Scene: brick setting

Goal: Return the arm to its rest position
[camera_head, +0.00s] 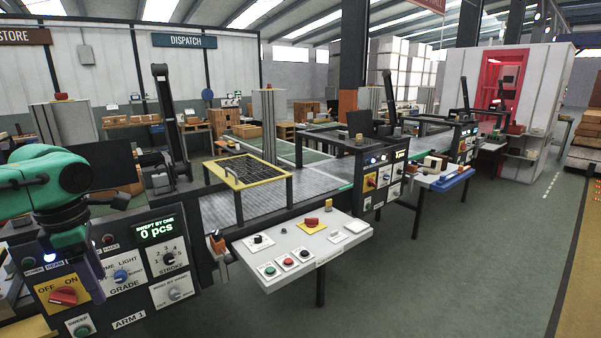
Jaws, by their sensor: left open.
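My left arm comes in from the left edge, green with dark joints, and bends down in front of the control panel (150,290) marked ARM 1. My left gripper (88,262) hangs at its lower end, dark and small against the panel; it is open and I see nothing held in it. The panel carries a red OFF/ON switch (63,296), dials, a green-edged sweep button (82,328) and a display (157,228) reading 0 pcs. The arm hides part of the panel's upper left. My right gripper is not in view.
A white sloping console (335,238) with several buttons and a red knob (311,222) stands right of the panel. A conveyor (235,204) with a yellow-framed grid (248,171) runs behind. Green-grey floor (430,285) is clear at the right.

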